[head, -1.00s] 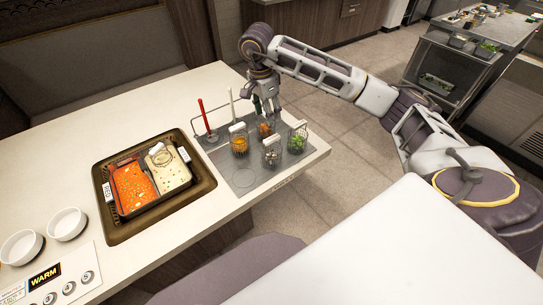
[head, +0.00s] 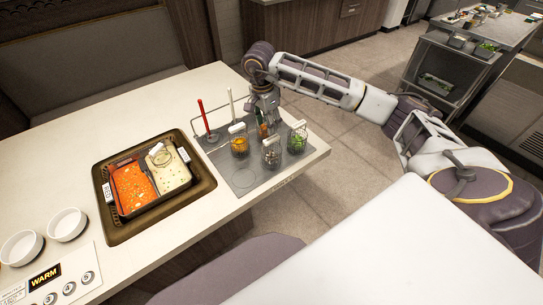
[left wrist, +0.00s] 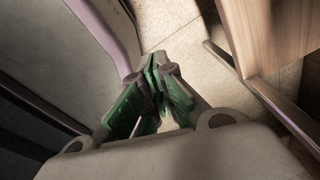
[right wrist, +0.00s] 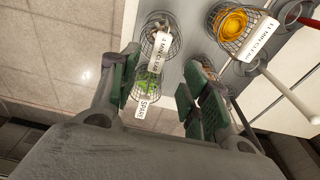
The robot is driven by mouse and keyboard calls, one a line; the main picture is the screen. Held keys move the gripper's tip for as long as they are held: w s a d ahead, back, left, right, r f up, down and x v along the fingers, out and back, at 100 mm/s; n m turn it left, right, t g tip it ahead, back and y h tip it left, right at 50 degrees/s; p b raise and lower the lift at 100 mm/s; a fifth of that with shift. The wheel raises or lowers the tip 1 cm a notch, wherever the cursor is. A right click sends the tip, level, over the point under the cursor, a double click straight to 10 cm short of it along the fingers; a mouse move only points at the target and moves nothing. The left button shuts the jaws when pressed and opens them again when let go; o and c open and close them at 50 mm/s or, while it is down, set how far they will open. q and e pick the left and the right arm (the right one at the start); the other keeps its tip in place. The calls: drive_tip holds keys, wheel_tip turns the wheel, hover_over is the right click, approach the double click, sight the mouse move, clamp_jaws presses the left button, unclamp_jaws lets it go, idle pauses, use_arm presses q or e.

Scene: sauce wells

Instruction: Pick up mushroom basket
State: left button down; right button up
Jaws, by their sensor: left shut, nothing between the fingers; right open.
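Several small wire baskets stand at the counter's right end. In the head view, the front basket (head: 271,155) holds pale grey-white pieces that look like mushrooms; it also shows in the right wrist view (right wrist: 158,28). A darker basket (head: 263,130) behind it is mostly hidden by my right gripper (head: 264,114), so I cannot be sure which holds mushrooms. My right gripper is open in the right wrist view (right wrist: 160,76), with the green-filled basket (right wrist: 150,86) showing between its fingers. My left gripper (left wrist: 158,80) is shut and empty, away from the baskets.
A basket with orange food (head: 239,143) stands left of the front basket. A red-handled tool (head: 204,118) and a pale-handled one stand behind. A tray of red and white sauces (head: 137,188) is sunk in the counter. Two white bowls (head: 67,224) sit farther left.

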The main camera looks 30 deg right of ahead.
sight(271, 139)
drive_tip(key=f, duration=0.4)
drive_tip(key=shift+d, duration=0.25)
drive_tip(key=shift+f, duration=0.35)
drive_tip(key=shift+s+d+f+p, duration=0.15)
drive_tip(key=shift+f+p, duration=0.2)
drive_tip(key=shift+f, duration=0.35)
drive_tip(key=shift+d+f, duration=0.1)
drive_tip(key=shift+f, duration=1.4)
drive_tip(key=shift+d+f, duration=0.1)
use_arm(q)
drive_tip(key=shift+w+d+r, duration=0.25)
drive_tip(key=shift+d, duration=0.25)
drive_tip(key=shift+w+d+r, duration=0.25)
drive_tip(key=shift+d, duration=0.25)
